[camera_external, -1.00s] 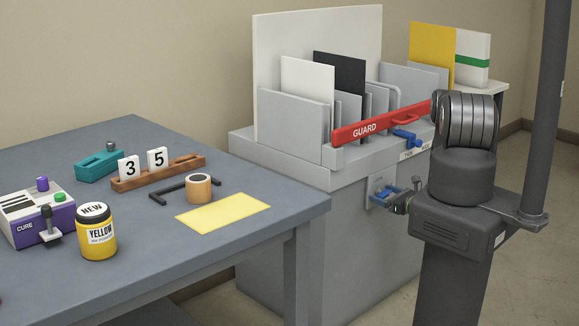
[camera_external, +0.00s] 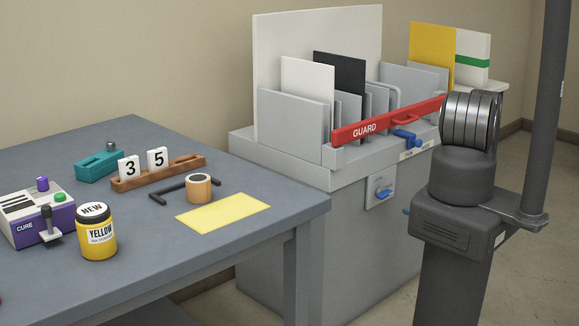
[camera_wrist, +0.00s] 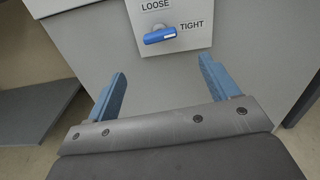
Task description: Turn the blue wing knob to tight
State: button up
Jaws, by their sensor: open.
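The blue wing knob (camera_external: 383,193) is on a pale plate (camera_external: 371,204) on the front of the grey cabinet. In the wrist view the knob (camera_wrist: 160,35) lies nearly level, its right end a little raised and pointing toward the word TIGHT; LOOSE is printed above it. My gripper (camera_wrist: 164,82) is open and empty, its two blue fingers wide apart, below the knob in the picture and not touching it. In the external view my arm hides most of the gripper; only a small blue tip shows beside the arm's base.
Above the plate, a red GUARD bar (camera_external: 372,124) and another blue handle (camera_external: 406,138) sit on the cabinet (camera_external: 270,240). A grey table (camera_external: 150,270) with a yellow jar (camera_external: 97,232) and a yellow sheet (camera_external: 222,212) stands to the left.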

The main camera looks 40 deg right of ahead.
aim_at(394, 197)
jog(key=shift+s, duration=1.6)
jog(key=w, duration=1.7)
jog(key=shift+w, duration=0.25)
jog(key=shift+w, duration=0.15)
jog(key=shift+n, duration=0.5)
jog(key=n, duration=0.5)
jog(key=s, duration=1)
jog(key=shift+n, duration=0.3)
jog(key=shift+c, duration=0.2)
dwell(1.4)
